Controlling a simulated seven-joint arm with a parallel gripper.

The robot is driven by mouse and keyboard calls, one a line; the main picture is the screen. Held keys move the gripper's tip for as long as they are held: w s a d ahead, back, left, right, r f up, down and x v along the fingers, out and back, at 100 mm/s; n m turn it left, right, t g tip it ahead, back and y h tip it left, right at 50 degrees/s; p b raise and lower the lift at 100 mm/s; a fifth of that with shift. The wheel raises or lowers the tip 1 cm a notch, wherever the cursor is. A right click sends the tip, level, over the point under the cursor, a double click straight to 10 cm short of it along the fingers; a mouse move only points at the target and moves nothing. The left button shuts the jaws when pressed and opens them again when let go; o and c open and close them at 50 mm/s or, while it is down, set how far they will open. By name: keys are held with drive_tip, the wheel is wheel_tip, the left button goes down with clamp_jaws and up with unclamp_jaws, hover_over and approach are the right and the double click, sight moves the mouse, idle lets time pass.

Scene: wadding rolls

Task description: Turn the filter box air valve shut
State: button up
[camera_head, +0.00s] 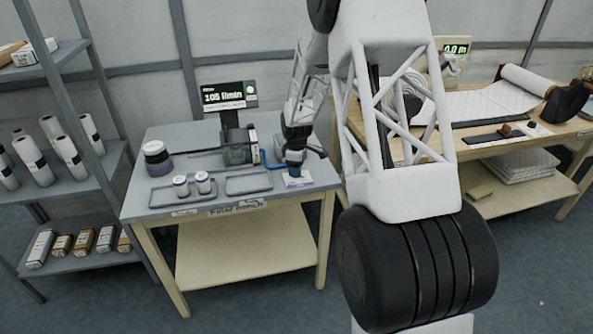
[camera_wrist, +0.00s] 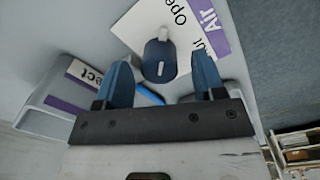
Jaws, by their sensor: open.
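The air valve is a dark blue round knob (camera_wrist: 160,68) with a white pointer and a pale mark on its face. It stands by a white label card (camera_wrist: 208,25) with the words "Air", "Open" and a partly covered word ending in "ut". My gripper (camera_wrist: 161,60) is open, its two blue fingers on either side of the knob, with gaps showing. In the head view my gripper (camera_head: 293,157) is low over the right side of the filter bench, above the label card (camera_head: 298,181). The knob is mostly hidden there, and its exact setting is unclear.
A display (camera_head: 228,96) on the filter bench (camera_head: 150,205) reads about 105 l/min. Left of my gripper are a grey filter unit (camera_head: 238,147), a blue hose (camera_head: 270,163), an empty tray (camera_head: 249,184) and two small jars (camera_head: 190,185). A purple-striped box (camera_wrist: 65,95) lies beside one finger.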

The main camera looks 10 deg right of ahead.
drive_tip(key=shift+f, duration=0.8)
drive_tip(key=shift+c, duration=0.4)
drive_tip(key=c, duration=0.8)
drive_tip(key=shift+c, duration=0.2)
